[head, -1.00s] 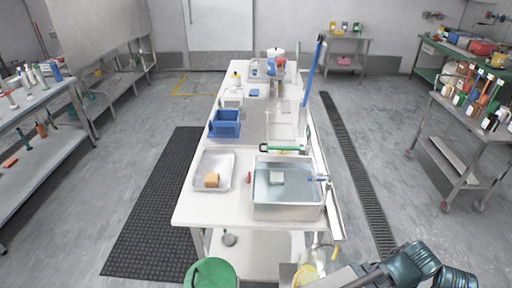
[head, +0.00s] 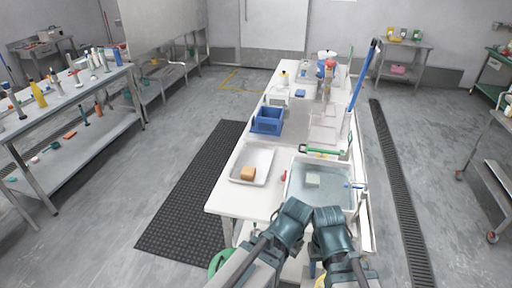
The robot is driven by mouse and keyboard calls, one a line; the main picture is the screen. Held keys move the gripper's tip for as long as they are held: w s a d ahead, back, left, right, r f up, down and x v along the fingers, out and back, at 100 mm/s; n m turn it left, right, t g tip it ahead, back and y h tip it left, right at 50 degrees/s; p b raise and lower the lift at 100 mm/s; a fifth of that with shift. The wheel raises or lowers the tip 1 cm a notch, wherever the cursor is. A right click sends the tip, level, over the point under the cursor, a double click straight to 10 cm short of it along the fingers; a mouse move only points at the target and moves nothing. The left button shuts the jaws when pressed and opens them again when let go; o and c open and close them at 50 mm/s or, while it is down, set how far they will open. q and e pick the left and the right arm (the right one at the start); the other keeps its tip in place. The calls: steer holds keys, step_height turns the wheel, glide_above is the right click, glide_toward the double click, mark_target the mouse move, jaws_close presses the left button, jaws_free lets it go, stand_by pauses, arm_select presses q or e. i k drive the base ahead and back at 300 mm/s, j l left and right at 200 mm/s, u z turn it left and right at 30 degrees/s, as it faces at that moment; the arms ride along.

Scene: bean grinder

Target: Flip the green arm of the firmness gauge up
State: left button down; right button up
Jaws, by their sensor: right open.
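In the head view, a green bar (head: 321,151) lies roughly level at the back edge of the metal tub; it looks like the green arm of the firmness gauge. The gauge's body is too small to make out. Teal and grey links of my own arm (head: 333,232) rise from the bottom edge to just in front of the tub, covering part of its front. My right gripper is open, low in the picture near these links, apart from the green bar; its fingertips are hard to make out.
A blue bin (head: 267,121) and a tall blue pole (head: 363,75) stand farther back.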

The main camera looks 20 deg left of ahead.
mark_target(322, 151)
steer(key=u, duration=1.45)
steer(key=i+j+u, duration=0.15)
steer(key=j, duration=0.25)
steer(key=i+j+u, duration=0.2)
steer(key=j, duration=0.15)
steer(key=i+j+u, duration=0.15)
steer(key=j, duration=0.2)
steer(key=i+j+u, duration=0.15)
steer(key=j, duration=0.2)
steer(key=i+j+z, duration=0.1)
steer(key=i+j, duration=0.2)
steer(key=i, duration=0.25)
steer(key=i+j+z, duration=0.15)
steer(key=i+j, duration=0.15)
steer(key=i, duration=0.2)
steer(key=i+l+z, duration=0.1)
steer(key=i+z, duration=0.85)
steer(key=i+j+z, duration=0.45)
steer(key=i+l+z, duration=0.15)
steer(key=i+z, duration=0.3)
steer(key=i+l+z, duration=0.1)
steer(key=i+z, duration=0.2)
steer(key=z, duration=0.15)
steer(key=i+j+z, duration=0.1)
steer(key=i+z, duration=0.35)
steer(key=i+l, duration=0.1)
steer(key=l, duration=0.25)
